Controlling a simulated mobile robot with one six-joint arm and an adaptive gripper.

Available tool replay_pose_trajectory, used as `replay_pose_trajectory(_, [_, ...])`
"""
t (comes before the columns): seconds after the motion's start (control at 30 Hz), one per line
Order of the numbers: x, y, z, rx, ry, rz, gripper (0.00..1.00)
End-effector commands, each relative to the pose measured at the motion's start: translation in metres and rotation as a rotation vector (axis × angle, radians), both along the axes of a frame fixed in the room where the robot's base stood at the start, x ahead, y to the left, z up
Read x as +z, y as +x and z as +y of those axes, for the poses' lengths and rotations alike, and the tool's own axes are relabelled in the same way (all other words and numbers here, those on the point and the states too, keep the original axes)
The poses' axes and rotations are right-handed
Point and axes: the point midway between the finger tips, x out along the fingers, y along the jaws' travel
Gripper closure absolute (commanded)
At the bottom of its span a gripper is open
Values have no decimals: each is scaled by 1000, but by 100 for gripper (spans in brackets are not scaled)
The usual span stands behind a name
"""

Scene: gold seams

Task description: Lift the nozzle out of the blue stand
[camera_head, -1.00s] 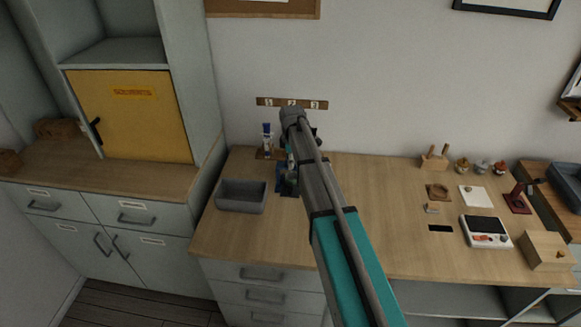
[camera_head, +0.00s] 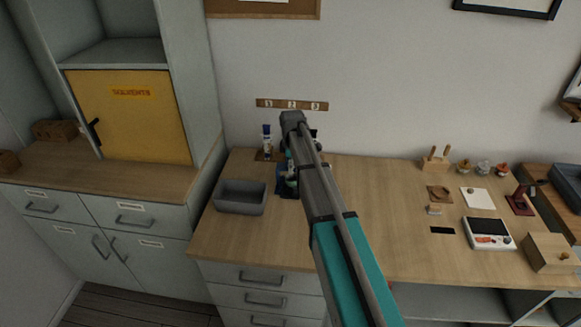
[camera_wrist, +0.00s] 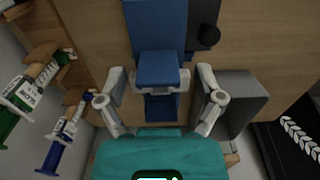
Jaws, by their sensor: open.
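The blue stand (camera_wrist: 157,25) shows in the wrist view with a tall back plate and a blue block in front of it. In the head view the stand (camera_head: 281,182) is mostly hidden behind my arm. My gripper (camera_wrist: 161,80) is open, with one finger to each side of the blue block and gaps between. A pale strip lies just below the block between the fingers; I cannot tell if it is the nozzle. I cannot make out the nozzle clearly in either view.
A dark part with a round black knob (camera_wrist: 209,35) adjoins the stand. A grey bin (camera_head: 241,196) stands left of it. A rack with syringe-like tubes (camera_wrist: 62,132) is at the wrist view's left. The bench middle, right of my arm, is clear.

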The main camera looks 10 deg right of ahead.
Motion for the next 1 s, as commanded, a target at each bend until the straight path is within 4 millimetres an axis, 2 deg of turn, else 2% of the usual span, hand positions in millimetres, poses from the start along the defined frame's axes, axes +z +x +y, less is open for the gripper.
replay_pose_trajectory(0.07, [0, 0, 0, 0, 0, 0, 14])
replay_pose_trajectory(0.3, [0, 0, 0, 0, 0, 0, 57])
replay_pose_trajectory(0.33, [0, 0, 0, 0, 0, 0, 60])
replay_pose_trajectory(0.63, [2, 0, 0, 0, 0, 0, 61])
replay_pose_trajectory(1.0, [18, 0, 0, 0, 0, 0, 61])
